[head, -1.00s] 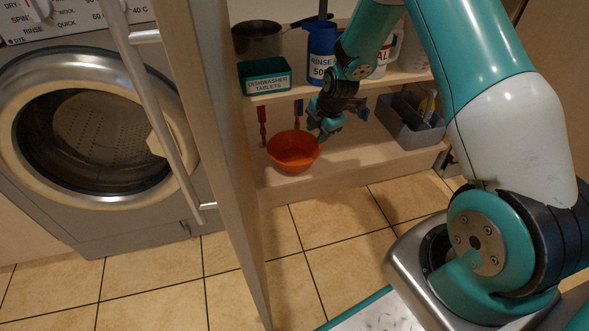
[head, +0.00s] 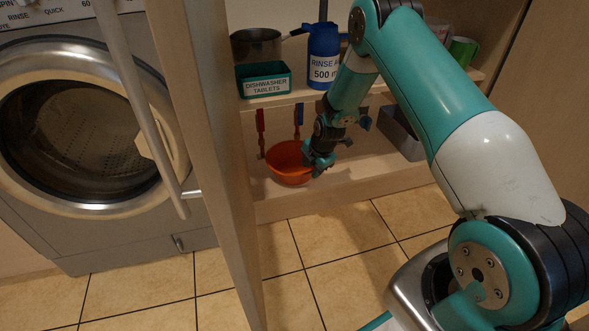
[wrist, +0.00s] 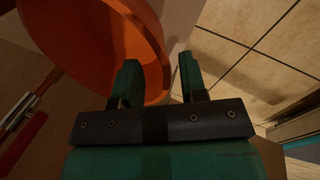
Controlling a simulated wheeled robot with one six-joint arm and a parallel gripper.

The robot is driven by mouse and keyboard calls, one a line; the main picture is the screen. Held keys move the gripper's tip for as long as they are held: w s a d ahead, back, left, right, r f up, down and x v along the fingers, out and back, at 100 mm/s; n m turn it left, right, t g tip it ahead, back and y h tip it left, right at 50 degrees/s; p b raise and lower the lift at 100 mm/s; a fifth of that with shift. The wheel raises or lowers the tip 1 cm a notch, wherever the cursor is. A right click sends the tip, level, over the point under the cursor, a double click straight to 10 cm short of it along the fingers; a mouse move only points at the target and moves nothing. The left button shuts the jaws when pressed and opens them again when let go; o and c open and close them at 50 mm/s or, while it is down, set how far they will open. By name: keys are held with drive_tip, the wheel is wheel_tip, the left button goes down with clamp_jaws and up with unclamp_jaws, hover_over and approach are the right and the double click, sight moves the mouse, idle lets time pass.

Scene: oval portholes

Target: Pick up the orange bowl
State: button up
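The orange bowl (head: 284,163) stands upright on the bottom shelf of the open cupboard. It fills the upper left of the wrist view (wrist: 95,45). My gripper (head: 314,167) is at the bowl's right rim, pointing down. In the wrist view the two green fingers of my gripper (wrist: 158,78) are apart, with the left finger over the bowl and the right finger outside it. The bowl's rim shows in the gap between them. I cannot tell whether either finger touches the bowl.
A dishwasher tablets box (head: 264,80), a blue rinse aid bottle (head: 323,52) and a pot (head: 256,45) stand on the shelf above. Red- and blue-handled tools (head: 261,122) hang behind the bowl. A grey caddy (head: 400,135) is to the right. The cupboard door (head: 205,140) is at left.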

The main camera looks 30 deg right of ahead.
sight(306, 181)
drive_tip(key=b+x, duration=0.3)
drive_tip(key=x, duration=0.2)
drive_tip(key=shift+s+a+b, duration=0.1)
drive_tip(key=shift+a+b, duration=0.05)
drive_tip(key=shift+b, duration=0.25)
clamp_jaws()
drive_tip(key=shift+r, duration=0.15)
